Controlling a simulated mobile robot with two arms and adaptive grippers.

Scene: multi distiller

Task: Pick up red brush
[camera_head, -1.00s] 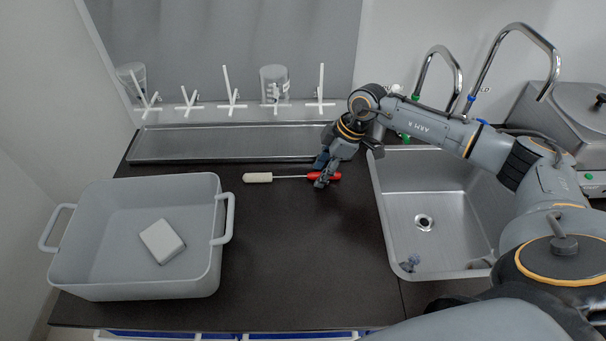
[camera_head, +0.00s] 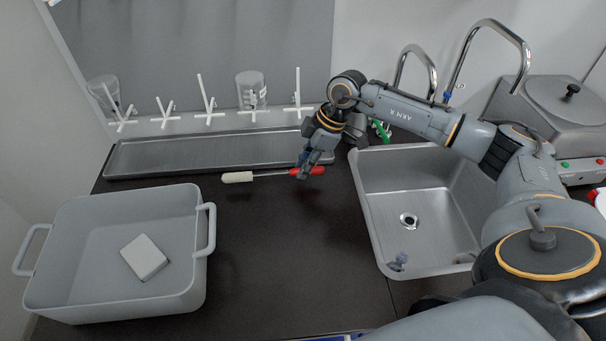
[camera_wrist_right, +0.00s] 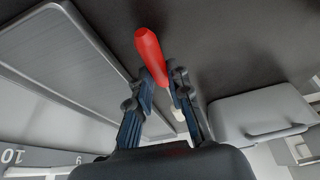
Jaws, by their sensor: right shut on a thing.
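The red brush has a red handle, a thin shaft and a cream head (camera_head: 238,177). In the head view it is level, with the head pointing left. My right gripper (camera_head: 306,168) is shut on the red handle and seems to hold it a little above the dark counter (camera_head: 280,250). In the right wrist view the red handle (camera_wrist_right: 150,52) sits between the two fingers of the gripper (camera_wrist_right: 163,84), and the pale head (camera_wrist_right: 179,116) shows partly behind them. My left gripper is not in view.
A grey bin (camera_head: 75,215) with a pale block (camera_head: 144,257) inside stands at left. A metal tray (camera_head: 200,155) with white pegs and glassware behind it lies at the back. A steel sink (camera_head: 430,210) with taps is at right. The counter's middle is clear.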

